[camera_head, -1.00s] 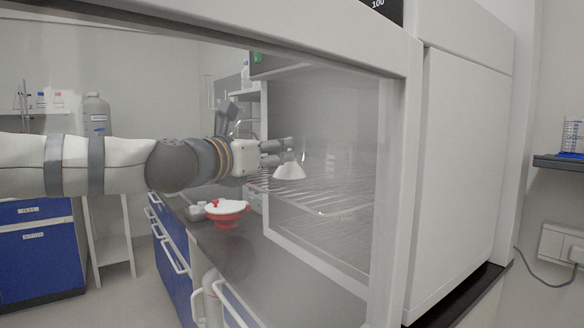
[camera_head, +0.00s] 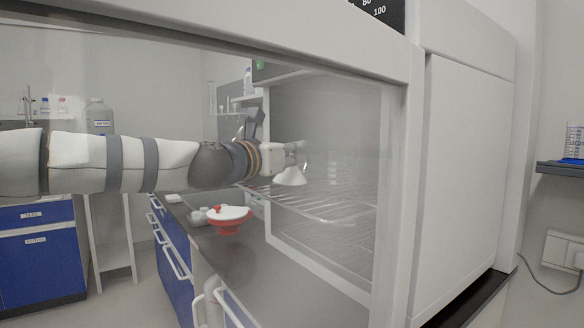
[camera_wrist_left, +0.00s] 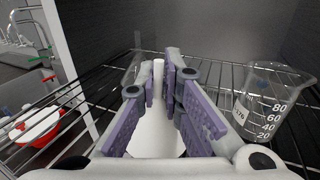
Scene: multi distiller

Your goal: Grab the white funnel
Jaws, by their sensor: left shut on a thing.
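The white funnel (camera_head: 290,177) hangs from my left gripper (camera_head: 292,150), over the wire shelf of the cabinet in the head view. In the left wrist view, the funnel (camera_wrist_left: 155,132) shows between the purple-padded fingers of my left gripper (camera_wrist_left: 168,78). The fingers are shut on it, and they hide part of it. The wide end of the funnel faces down in the head view. My right gripper is in neither view.
A wire shelf (camera_head: 335,203) lies inside the cabinet. A glass beaker (camera_wrist_left: 266,100) stands to the right of the fingers. A red pot with a white lid (camera_head: 229,219) stands on the dark bench below my left arm. The white cabinet frame (camera_head: 395,200) is at the right.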

